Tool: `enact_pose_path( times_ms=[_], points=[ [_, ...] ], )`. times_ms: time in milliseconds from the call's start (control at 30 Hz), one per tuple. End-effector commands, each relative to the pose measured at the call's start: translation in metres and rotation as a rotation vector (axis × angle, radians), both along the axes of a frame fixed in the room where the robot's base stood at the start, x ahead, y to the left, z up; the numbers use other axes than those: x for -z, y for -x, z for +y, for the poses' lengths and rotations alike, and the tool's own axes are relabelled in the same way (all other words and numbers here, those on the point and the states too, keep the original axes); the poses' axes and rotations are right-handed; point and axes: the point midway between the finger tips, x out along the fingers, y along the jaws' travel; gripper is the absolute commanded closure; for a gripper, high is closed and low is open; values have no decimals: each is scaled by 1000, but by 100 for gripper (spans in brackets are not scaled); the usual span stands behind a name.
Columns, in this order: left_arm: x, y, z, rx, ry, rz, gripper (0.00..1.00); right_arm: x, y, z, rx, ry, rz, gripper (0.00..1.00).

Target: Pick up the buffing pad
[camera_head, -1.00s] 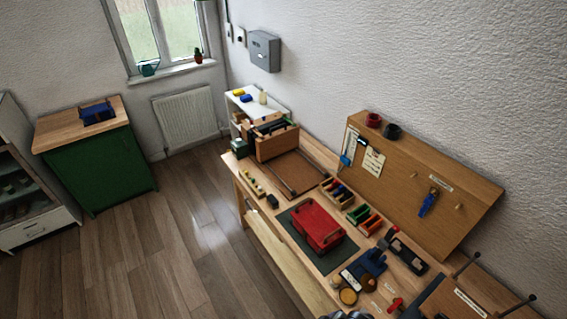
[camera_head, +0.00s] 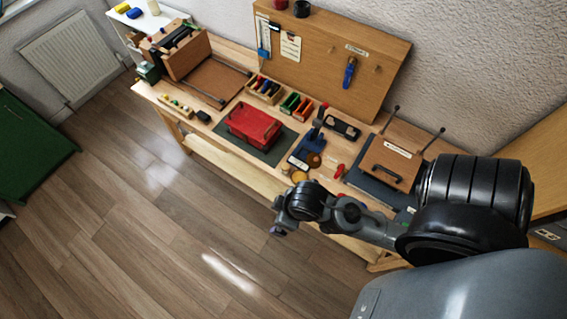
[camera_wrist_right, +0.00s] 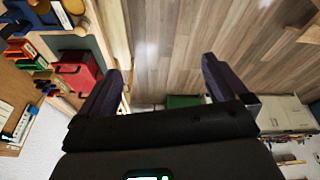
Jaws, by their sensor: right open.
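I cannot tell for certain which thing is the buffing pad. A small round tan disc (camera_head: 299,176) lies near the bench's front edge, beside a round brown piece (camera_head: 314,160) at the blue fixture (camera_head: 306,148). My right gripper (camera_head: 278,231) is in front of the bench, over the floor and apart from these things. In the right wrist view its two fingers (camera_wrist_right: 162,82) are spread, with nothing between them and floor behind. The blue fixture also shows at that view's top left corner (camera_wrist_right: 62,14). My left gripper is not in view.
The wooden bench (camera_head: 222,140) carries a red box (camera_head: 254,124) on a dark mat, small coloured bins (camera_head: 296,106) and a handled wooden piece (camera_head: 392,160). A tool board (camera_head: 325,60) stands behind. The floor (camera_head: 130,220) in front is clear.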

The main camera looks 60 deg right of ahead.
Motion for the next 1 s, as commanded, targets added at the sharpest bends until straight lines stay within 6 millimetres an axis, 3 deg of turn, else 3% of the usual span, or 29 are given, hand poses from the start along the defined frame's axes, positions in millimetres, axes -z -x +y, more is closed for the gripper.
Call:
enact_pose_path(
  times_ms=[467, 667, 1000],
  points=[
    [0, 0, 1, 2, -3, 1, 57, 0, 0, 1, 4, -4, 1, 0],
    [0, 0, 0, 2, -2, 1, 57, 0, 0, 2, 6, -9, 0, 29],
    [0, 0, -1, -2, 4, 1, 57, -1, -3, 1, 16, -11, -12, 29]
  ],
)
